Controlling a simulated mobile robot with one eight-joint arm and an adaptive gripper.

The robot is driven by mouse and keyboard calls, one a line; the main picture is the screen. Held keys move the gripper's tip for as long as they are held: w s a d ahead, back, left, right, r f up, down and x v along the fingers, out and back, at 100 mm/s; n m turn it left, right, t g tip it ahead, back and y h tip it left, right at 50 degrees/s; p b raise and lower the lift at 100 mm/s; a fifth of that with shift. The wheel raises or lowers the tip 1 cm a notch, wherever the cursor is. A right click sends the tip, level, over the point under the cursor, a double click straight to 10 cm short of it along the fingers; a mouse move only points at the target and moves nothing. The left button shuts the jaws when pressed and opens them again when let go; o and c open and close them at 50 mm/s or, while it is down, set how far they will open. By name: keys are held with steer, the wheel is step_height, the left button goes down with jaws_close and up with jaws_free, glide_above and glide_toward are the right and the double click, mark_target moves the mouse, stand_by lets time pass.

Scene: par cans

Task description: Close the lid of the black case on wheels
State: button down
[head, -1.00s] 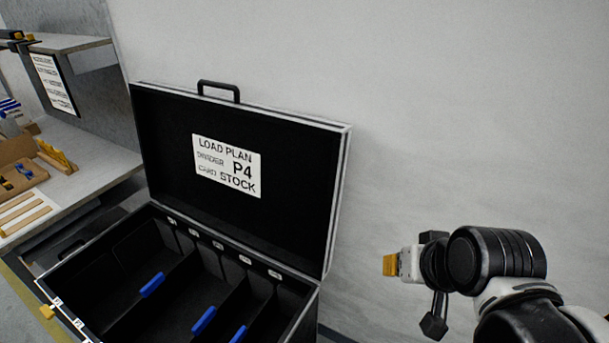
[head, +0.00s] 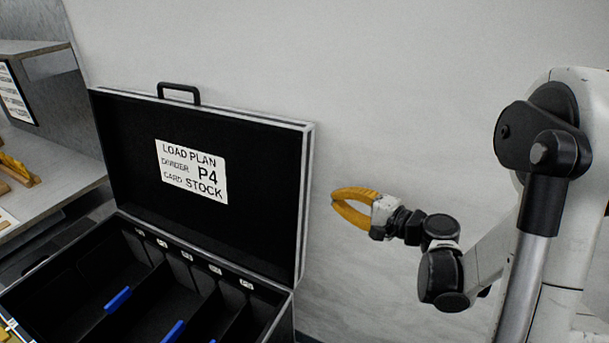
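The black case (head: 287,318) stands against the wall with its lid (head: 240,135) upright and open. A white label on the lid's inside reads "LOAD PLAN, DIVIDER P4, CARD STOCK". A black handle (head: 179,91) sits on the lid's top edge. The case's front and wheels are out of view. My gripper (head: 334,200), with orange-yellow fingers, is to the right of the lid, at about mid-lid height in the picture, and appears apart from it. Its two fingers curve around a gap with nothing seen between them; whether their tips meet is unclear.
Inside the case are black compartments with blue-tabbed dividers (head: 119,300). A grey workbench (head: 60,185) with wooden pieces stands to the left. The pale wall (head: 400,80) is behind the case and my arm.

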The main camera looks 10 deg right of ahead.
steer(key=shift+m+t, duration=0.6)
steer(key=x, duration=0.3)
steer(key=d+b+x, duration=0.1)
steer(key=x, duration=0.1)
steer(key=w+b+x, duration=0.1)
steer(key=x, duration=0.2)
steer(key=shift+w+d+f, duration=0.1)
steer(key=shift+w+f, duration=0.1)
steer(key=shift+w+a, duration=0.2)
steer(key=shift+w, duration=0.15)
steer(key=shift+r, duration=0.1)
